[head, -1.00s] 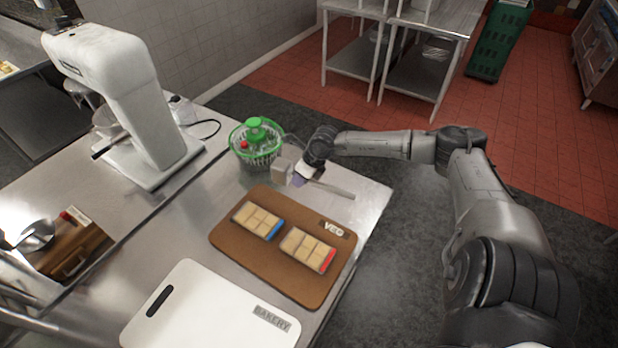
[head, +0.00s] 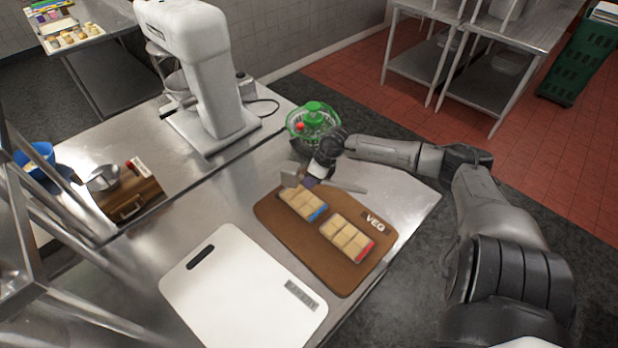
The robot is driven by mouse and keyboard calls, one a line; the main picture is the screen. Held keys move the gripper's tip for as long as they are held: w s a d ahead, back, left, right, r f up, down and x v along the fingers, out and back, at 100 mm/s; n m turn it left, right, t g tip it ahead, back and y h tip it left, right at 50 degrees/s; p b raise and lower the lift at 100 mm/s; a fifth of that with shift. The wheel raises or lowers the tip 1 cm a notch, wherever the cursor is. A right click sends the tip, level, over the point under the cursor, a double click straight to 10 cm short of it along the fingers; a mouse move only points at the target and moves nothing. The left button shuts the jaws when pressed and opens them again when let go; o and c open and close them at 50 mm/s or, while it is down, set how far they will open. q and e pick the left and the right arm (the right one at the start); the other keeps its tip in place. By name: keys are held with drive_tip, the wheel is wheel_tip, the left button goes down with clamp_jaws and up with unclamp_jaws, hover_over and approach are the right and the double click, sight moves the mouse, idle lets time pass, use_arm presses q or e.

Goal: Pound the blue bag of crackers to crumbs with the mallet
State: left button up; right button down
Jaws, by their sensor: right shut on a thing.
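The blue-ended bag of crackers (head: 303,204) lies on the brown VEG board (head: 278,226), its square crackers looking whole. A second bag with a red end (head: 347,237) lies to its right on the same board. My right gripper (head: 311,181) is shut on the mallet, whose grey handle (head: 350,187) sticks out to the right. The mallet's pale block head (head: 291,174) is at the far left edge of the blue bag in the picture and overlaps it slightly. I cannot tell whether they touch. My left gripper is not in view.
A white BAKERY board (head: 240,290) lies in front. A white stand mixer (head: 205,75) stands at the back left. A wooden box (head: 130,197) and metal bowl (head: 103,178) are at the left.

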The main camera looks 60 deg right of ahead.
sight(305, 194)
drive_tip(key=shift+f, duration=0.25)
drive_tip(key=shift+f, duration=0.1)
drive_tip(key=shift+f, duration=0.15)
wheel_tip(305, 194, down, 3)
drive_tip(key=b, duration=0.3)
drive_tip(key=shift+f, duration=0.2)
drive_tip(key=shift+r, duration=0.25)
drive_tip(key=shift+f, duration=0.1)
drive_tip(key=shift+f, duration=0.1)
